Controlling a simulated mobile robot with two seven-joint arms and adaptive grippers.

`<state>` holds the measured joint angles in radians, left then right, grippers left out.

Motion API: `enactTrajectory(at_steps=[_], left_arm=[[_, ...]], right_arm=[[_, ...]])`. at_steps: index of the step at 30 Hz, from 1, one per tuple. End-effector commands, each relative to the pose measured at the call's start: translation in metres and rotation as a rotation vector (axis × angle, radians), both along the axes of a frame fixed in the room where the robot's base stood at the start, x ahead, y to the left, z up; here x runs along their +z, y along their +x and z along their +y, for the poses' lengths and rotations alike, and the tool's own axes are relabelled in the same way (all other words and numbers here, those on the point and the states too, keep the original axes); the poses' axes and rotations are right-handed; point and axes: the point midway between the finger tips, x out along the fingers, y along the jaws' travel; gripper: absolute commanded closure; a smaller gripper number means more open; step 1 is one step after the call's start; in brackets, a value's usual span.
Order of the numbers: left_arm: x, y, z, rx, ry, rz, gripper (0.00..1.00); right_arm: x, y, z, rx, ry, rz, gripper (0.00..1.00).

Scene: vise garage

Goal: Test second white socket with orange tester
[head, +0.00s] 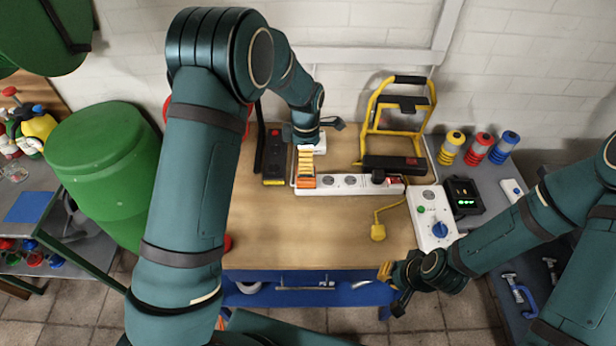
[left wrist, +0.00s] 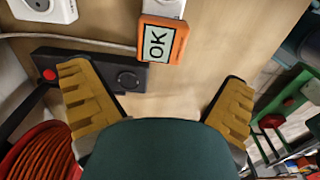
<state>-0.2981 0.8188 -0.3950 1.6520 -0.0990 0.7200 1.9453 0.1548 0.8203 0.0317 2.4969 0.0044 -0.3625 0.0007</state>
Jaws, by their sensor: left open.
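The orange tester (left wrist: 161,40) shows "OK" on its display in the left wrist view. It sits at the end of a white socket piece (left wrist: 165,8). In the head view the tester (head: 305,182) is at the left end of the white socket strip (head: 345,191). My left gripper (left wrist: 157,95) is open and empty; the tester lies ahead of it, apart from both yellow finger pads. In the head view the left gripper (head: 305,160) is just behind the tester. Another white socket (left wrist: 42,8) shows at top left. My right gripper (head: 388,280) is by the table's front edge, its opening unclear.
A black box with a red button (head: 273,155) lies left of the strip. A yellow work lamp (head: 397,115) stands behind; its yellow plug (head: 378,232) lies in front. A white box with a blue knob (head: 433,218) stands right. The wooden table's front left (head: 290,235) is clear.

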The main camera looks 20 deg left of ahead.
Motion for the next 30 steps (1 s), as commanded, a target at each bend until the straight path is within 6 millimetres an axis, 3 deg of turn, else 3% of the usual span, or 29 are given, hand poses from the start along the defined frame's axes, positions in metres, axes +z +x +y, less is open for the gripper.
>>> enactTrajectory(at_steps=[8,21,30], left_arm=[[-0.019,0.0,0.0,0.0,-0.001,0.002,0.0],[-0.076,0.0,0.0,0.0,0.0,0.002,0.0],[-0.09,0.0,0.0,-0.001,0.0,0.0,0.0]], right_arm=[[-0.014,0.001,0.001,0.0,-0.002,0.0,1.0],[-0.057,0.001,0.003,-0.001,-0.01,0.002,1.0],[-0.067,0.002,0.003,-0.002,-0.013,0.002,1.0]])
